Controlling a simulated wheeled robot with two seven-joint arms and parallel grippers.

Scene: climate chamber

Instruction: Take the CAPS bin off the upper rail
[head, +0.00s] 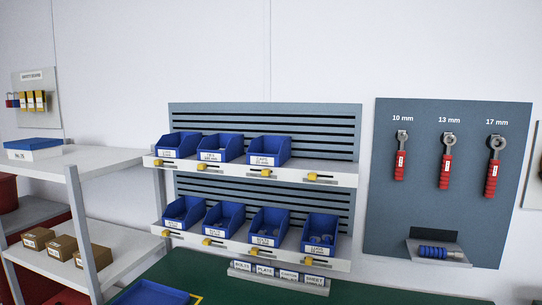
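The CAPS bin (270,147) is a blue open-front bin with a white label that seems to read CAPS. It is the rightmost of three blue bins on the white upper rail (341,174) of the grey slotted panel. A yellow latch (266,173) sits on the rail's front just below it. The bin stands upright, and its contents are hard to make out. Neither of my grippers shows in the head view.
Two blue bins (221,148) stand left of the CAPS bin; the rail's right end is bare. The lower rail (341,265) holds several blue bins. The green bench top (360,292) lies below, with a blue tray (150,294). A white shelf (100,160) stands left.

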